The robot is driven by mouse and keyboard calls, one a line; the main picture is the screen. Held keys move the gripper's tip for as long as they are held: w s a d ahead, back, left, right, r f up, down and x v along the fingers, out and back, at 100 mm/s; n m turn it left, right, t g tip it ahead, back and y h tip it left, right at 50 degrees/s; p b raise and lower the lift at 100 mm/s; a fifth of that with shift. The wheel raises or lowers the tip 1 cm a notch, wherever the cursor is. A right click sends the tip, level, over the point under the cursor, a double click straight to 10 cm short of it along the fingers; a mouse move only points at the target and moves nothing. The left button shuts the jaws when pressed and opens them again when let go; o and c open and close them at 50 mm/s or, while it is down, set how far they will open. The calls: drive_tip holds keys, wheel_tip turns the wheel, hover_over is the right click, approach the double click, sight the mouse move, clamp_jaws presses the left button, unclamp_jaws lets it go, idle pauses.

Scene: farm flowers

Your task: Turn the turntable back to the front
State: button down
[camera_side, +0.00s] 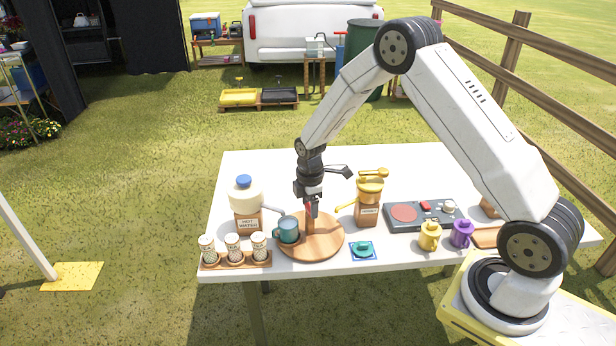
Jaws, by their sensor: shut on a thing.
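The turntable (325,243) is a round wooden disc on the white table, near its front edge. A teal mug (288,231) stands on its left part. A short upright wooden post rises from the disc near its middle. My gripper (311,209) points down over the turntable and is shut on the top of this post. The fingertips are small here, and their exact contact is hard to make out.
A hot water dispenser (247,215) stands left of the turntable, behind a rack (237,261) of several patterned shakers. A honey pot (368,204) is close on the right. A blue tile (362,251) with a teal piece, a dark burner unit (420,216), and yellow (429,237) and purple (461,234) mugs lie further right.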

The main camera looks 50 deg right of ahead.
drive_tip(key=shift+n, duration=7.3)
unclamp_jaws()
drive_tip(key=shift+r, duration=0.15)
drive_tip(key=shift+r, duration=3.8)
